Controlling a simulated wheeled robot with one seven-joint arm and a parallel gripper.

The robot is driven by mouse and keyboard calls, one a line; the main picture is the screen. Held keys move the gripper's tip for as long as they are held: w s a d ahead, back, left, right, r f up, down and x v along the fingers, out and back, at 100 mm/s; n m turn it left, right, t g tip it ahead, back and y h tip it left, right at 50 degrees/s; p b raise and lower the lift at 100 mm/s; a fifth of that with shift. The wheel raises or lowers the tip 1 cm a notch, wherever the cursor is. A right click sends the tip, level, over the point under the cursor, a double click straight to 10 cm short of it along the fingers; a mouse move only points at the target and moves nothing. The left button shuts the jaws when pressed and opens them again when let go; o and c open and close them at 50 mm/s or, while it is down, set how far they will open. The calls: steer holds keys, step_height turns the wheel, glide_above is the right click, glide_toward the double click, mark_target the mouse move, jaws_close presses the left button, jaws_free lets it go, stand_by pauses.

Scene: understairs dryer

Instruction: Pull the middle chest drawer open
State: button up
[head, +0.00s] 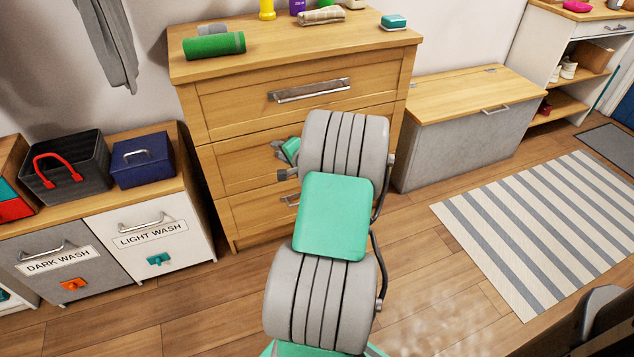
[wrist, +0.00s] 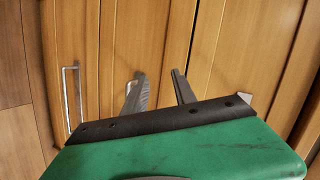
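The wooden chest (head: 232,98) has three stacked drawers, and all look shut. The middle drawer (head: 235,162) is partly covered by my arm in the head view. In the wrist view the middle drawer front (wrist: 150,40) appears sideways. Its metal handle (wrist: 128,87) shows only in part, behind and beside the left finger. My gripper (wrist: 160,88) has its two fingers apart with nothing clearly held between them, close to the drawer front. In the head view my gripper (head: 284,163) is mostly hidden by the arm. I cannot tell whether a finger touches the handle.
The top drawer handle (head: 310,90) is above; the bottom drawer handle (wrist: 70,97) is left in the wrist view. Laundry bins (head: 150,237) stand left, a grey storage bench (head: 462,145) right. A striped rug (head: 545,225) lies right. Small items sit on the chest top.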

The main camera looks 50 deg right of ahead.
steer(key=s+d+f+m+h+b, duration=0.35)
steer(key=s+d+f+m, duration=0.35)
steer(key=d, duration=0.4)
steer(key=shift+n+t+h, duration=0.4)
steer(key=shift+n+h, duration=0.1)
steer(key=shift+h, duration=0.05)
steer(key=x, duration=0.2)
steer(key=b+x, duration=0.1)
steer(key=x, duration=0.1)
steer(key=f+b+x, duration=0.1)
steer(key=x, duration=0.1)
steer(key=shift+s+d+f, duration=0.1)
steer(key=shift+s+d, duration=0.05)
steer(key=shift+d, duration=0.2)
jaws_close()
